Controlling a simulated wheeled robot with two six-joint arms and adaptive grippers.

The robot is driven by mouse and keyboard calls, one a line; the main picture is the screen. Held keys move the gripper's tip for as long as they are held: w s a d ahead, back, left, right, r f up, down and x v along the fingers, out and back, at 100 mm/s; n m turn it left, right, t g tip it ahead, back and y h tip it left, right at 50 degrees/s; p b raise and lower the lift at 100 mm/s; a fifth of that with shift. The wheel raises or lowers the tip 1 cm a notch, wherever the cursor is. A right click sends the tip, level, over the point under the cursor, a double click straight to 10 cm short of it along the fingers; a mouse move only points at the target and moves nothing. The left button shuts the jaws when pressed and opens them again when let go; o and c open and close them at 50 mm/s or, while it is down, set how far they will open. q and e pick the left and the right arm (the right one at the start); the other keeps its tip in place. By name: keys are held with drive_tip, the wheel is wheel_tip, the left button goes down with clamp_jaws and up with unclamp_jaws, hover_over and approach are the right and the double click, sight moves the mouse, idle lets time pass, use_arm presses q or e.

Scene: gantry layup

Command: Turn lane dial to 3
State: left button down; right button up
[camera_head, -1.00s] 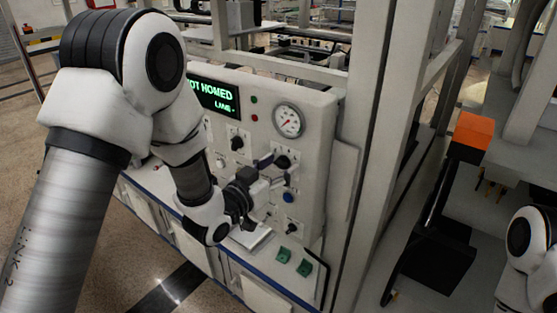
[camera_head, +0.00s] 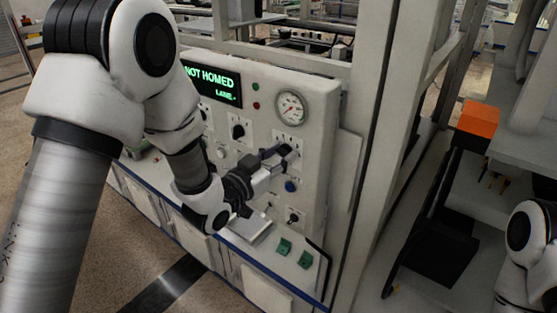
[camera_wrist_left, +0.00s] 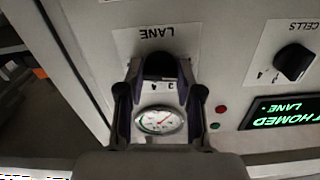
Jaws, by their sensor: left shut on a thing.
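The lane dial (camera_wrist_left: 158,68) is a black knob on a white plate marked LANE, which looks upside down in the left wrist view. The numbers 3 and 4 show between my fingers; the dial's pointer is not clear. My left gripper (camera_wrist_left: 160,80) is shut on the dial, one finger on each side. In the head view my left gripper (camera_head: 280,154) reaches the panel from the left and partly covers the dial (camera_head: 289,153). The green display (camera_head: 210,84) reads NOT HOMED and LANE with a dash. My right gripper is out of view.
A round gauge (camera_head: 291,107) sits just above the dial. Green blocks (camera_head: 284,247) lie on the ledge. A frame post (camera_head: 375,130) stands right of the panel.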

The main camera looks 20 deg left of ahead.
use_arm(q)
drive_tip(key=m+b, duration=1)
drive_tip(key=b, duration=0.2)
drive_tip(key=shift+f, duration=0.15)
drive_tip(key=shift+m+b, duration=1.25)
drive_tip(key=shift+m, duration=0.15)
drive_tip(key=shift+r, duration=0.2)
drive_tip(key=c, duration=0.8)
unclamp_jaws()
drive_tip(key=shift+d, duration=0.1)
drive_tip(key=shift+o, duration=0.2)
drive_tip(key=v, duration=0.7)
drive_tip(key=shift+s, duration=0.2)
drive_tip(key=shift+w, duration=0.1)
